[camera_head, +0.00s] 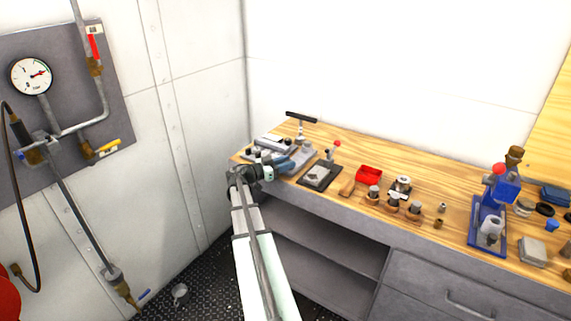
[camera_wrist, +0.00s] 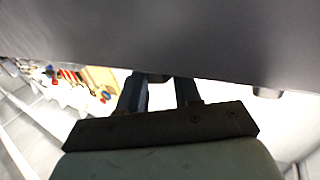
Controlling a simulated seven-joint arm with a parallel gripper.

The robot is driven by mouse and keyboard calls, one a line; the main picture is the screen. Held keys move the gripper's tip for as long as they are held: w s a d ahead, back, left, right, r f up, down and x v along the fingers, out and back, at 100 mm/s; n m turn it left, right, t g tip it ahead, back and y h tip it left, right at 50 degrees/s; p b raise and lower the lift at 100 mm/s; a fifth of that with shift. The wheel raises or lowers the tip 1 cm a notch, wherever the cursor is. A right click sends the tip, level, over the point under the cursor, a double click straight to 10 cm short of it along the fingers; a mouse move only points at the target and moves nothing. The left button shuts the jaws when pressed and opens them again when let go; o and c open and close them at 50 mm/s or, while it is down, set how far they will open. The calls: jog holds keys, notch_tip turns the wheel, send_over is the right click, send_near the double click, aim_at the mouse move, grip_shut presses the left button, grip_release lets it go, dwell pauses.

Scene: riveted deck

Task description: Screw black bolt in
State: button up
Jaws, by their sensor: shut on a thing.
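My gripper (camera_wrist: 160,82) shows from behind in the wrist view, its two dark fingers reaching up to the lower edge of a large grey surface (camera_wrist: 190,38). A dark bolt-like piece (camera_wrist: 153,78) shows at the fingertips under that edge, and the fingers are shut on it. How deep it sits cannot be told. A second dark round piece (camera_wrist: 267,93) pokes from the same edge at the right, apart from the fingers. In the head view my gripper (camera_head: 280,163) is at the left end of the bench, against a grey vise-like device (camera_head: 298,153); the bolt is hidden there.
A gauge panel (camera_head: 65,90) hangs on the left wall. Open shelves lie under the bench.

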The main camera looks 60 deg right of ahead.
jog(key=shift+w+d+m+g, duration=0.15)
jog(key=shift+m+g, duration=0.15)
jog(key=shift+g, duration=0.1)
jog(key=shift+m+g+y, duration=0.5)
jog(key=shift+g+y, duration=0.1)
jog(key=shift+g, duration=0.1)
jog(key=o, duration=1)
jog(key=shift+o, duration=0.2)
jog(key=v, duration=1.4)
